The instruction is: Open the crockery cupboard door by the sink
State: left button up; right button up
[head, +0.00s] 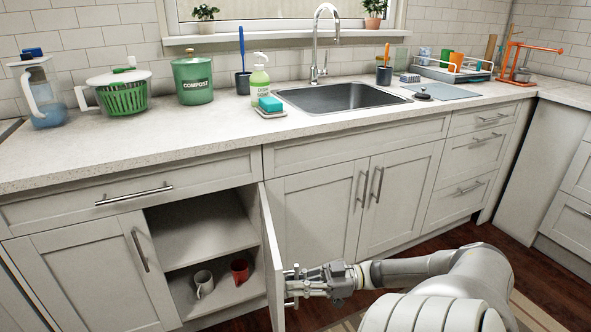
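The crockery cupboard door (271,255) stands swung open to the left of the sink, seen nearly edge-on, with its hinged side at the right of the opening. Inside the cupboard, a white mug (203,284) and a red mug (240,272) stand on the lower shelf (222,292). My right gripper (292,284) is at the outer face of the door, its fingers pointing left at the handle area. The fingers and handle overlap there, so I cannot tell whether it grips the handle. My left gripper is out of view.
The sink (345,97) is in the countertop (225,128). A shut door (85,275) with a bar handle flanks the opening on the left, under a shut drawer (130,192).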

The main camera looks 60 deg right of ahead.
jog(key=o, duration=0.4)
jog(key=shift+c, duration=0.2)
jog(key=v, duration=1.2)
